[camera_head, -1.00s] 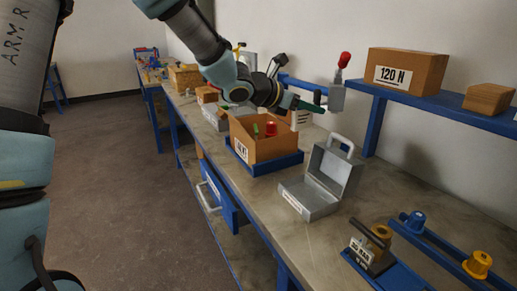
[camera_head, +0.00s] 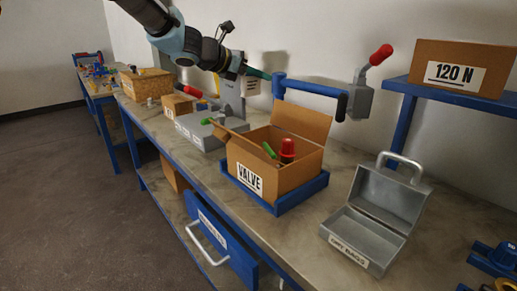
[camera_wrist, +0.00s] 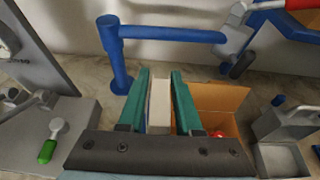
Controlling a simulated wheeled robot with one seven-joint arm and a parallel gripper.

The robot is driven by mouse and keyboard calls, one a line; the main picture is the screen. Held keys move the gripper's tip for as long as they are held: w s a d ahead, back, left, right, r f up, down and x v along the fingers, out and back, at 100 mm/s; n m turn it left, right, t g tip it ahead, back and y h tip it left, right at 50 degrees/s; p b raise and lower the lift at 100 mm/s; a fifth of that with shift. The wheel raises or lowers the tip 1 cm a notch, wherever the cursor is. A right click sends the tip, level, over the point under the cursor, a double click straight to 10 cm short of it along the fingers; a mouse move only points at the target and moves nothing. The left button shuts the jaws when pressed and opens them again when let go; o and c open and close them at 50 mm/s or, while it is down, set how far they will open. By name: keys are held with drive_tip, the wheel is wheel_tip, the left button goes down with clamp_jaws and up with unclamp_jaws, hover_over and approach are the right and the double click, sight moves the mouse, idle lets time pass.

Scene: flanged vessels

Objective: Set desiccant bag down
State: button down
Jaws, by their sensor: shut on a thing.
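My gripper (camera_wrist: 160,98) is shut on a pale, flat, upright block, which looks like the desiccant bag (camera_wrist: 159,108), held between its two green fingers. The carton (camera_head: 247,180) holds a red part (camera_head: 288,149) and a green part (camera_head: 269,150). In the wrist view the carton (camera_wrist: 219,97) is partly hidden behind the right finger.
A blue post with a horizontal arm (camera_head: 318,89) stands close by my gripper. An open grey metal case (camera_head: 350,246) stands to the right of the carton. A grey box with a green handle (camera_head: 196,133) is at left. A blue drawer (camera_head: 222,240) sticks out in front.

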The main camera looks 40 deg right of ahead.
wheel_tip(320, 180, down, 9)
idle(0.4)
drive_tip(key=shift+r, duration=0.1)
drive_tip(key=shift+f+b, duration=0.35)
drive_tip(key=shift+b, duration=0.15)
drive_tip(key=shift+f+b, duration=0.25)
drive_tip(key=shift+b, duration=0.1)
drive_tip(key=c, duration=0.6)
unclamp_jaws()
drive_tip(key=shift+r, duration=0.1)
